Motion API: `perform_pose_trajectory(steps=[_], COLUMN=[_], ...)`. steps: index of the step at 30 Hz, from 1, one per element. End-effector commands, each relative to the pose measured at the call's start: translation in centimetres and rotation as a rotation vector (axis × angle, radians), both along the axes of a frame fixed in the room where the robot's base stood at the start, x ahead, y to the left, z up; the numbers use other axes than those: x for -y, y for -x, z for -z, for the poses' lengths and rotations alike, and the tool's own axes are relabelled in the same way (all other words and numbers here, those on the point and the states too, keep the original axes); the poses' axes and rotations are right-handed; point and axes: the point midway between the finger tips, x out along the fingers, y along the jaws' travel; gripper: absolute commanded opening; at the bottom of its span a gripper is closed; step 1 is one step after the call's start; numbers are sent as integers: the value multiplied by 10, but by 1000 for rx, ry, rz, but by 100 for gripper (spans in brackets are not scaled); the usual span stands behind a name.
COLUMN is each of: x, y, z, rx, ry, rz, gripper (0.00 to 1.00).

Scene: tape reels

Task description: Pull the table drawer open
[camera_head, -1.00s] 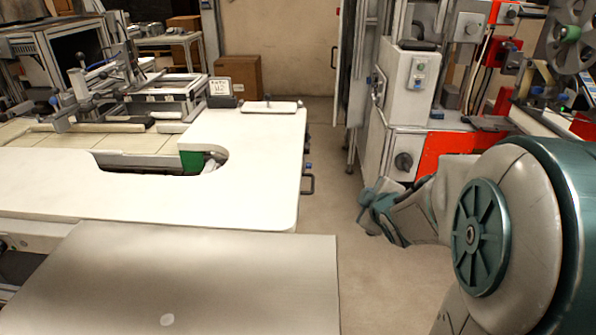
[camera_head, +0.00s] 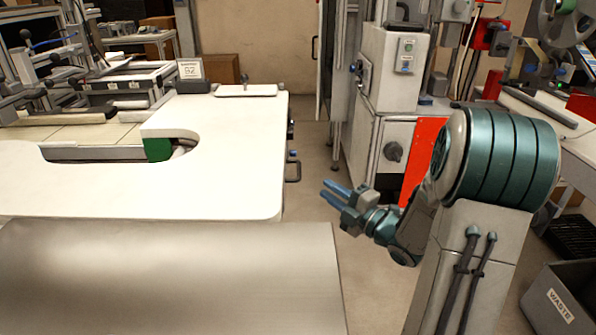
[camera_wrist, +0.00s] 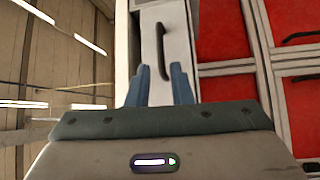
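The white-topped table (camera_head: 230,190) has a dark bar handle (camera_head: 293,170) on its right side in the head view. The drawer front itself is hidden there by the tabletop. In the wrist view, the pale drawer front (camera_wrist: 178,22) carries the dark handle (camera_wrist: 162,50), which runs lengthwise up the picture. My gripper (camera_head: 333,193) is to the right of the handle, apart from it, with its fingers pointing left toward the table. In the wrist view my gripper (camera_wrist: 156,84) is open and empty, and the handle lies beyond the fingertips, between them across the picture.
Red-fronted drawers (camera_wrist: 220,95) with dark handles stand at the right in the wrist view. A grey waste bin (camera_head: 562,300) is at lower right. Bare floor (camera_head: 315,160) separates table and cabinet.

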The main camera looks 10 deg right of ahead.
Motion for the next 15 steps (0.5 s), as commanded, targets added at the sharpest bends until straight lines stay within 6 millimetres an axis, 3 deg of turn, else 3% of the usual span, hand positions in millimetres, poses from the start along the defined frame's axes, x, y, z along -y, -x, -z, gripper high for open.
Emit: perform_pose_trajectory(steps=[9, 15], x=[-39, -55], y=[-57, -82], z=[-8, -12], rx=[-1, -2], ry=[-1, -1], rz=[-4, -1], gripper=[20, 20])
